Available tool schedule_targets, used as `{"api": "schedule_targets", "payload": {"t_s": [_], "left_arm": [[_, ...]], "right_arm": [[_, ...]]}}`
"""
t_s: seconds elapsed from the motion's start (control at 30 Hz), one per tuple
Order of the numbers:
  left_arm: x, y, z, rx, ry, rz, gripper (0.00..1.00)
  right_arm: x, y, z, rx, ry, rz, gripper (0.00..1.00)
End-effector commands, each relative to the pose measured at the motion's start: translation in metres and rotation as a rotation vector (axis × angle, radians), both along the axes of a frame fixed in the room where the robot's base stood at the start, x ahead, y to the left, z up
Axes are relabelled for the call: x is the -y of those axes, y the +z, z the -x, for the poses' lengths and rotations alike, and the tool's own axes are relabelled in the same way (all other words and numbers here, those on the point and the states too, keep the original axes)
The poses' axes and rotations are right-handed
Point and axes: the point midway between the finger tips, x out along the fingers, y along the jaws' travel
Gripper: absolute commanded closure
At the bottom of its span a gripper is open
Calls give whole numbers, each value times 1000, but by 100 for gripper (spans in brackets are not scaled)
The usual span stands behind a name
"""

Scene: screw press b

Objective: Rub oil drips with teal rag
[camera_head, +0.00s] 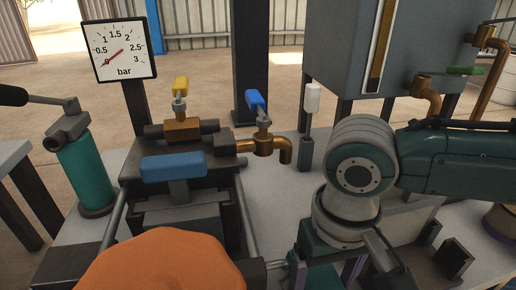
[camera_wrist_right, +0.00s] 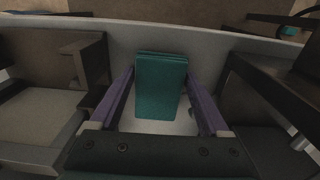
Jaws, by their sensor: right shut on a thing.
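The teal rag (camera_wrist_right: 160,88) is a folded pad in the right wrist view, between the two purple fingers of my right gripper (camera_wrist_right: 160,74). The fingers are shut on its sides. In the head view my right gripper (camera_head: 336,274) points down at the lower right, partly hidden by its own wrist, and the rag cannot be made out clearly there. A pale surface shows beneath the rag in the wrist view. I cannot make out any oil drips in either view. My left gripper is not in view.
Dark metal blocks stand on both sides of the right gripper, the left one (camera_wrist_right: 82,55) close by. A large orange rounded shape (camera_head: 160,262) fills the bottom left.

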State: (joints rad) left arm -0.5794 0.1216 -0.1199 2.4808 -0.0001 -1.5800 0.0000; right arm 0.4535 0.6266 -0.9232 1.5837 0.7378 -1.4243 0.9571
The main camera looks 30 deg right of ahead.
Motion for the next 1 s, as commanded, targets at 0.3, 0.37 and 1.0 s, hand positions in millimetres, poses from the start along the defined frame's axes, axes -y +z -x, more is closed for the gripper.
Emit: {"api": "schedule_targets", "payload": {"t_s": [0.3,0.37,1.0], "left_arm": [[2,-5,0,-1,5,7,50],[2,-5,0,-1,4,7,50],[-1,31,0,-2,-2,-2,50]], "right_arm": [[0,-8,0,0,0,-1,82],[0,-10,0,0,0,-1,82],[-9,-13,37,-7,1,0,82]]}}
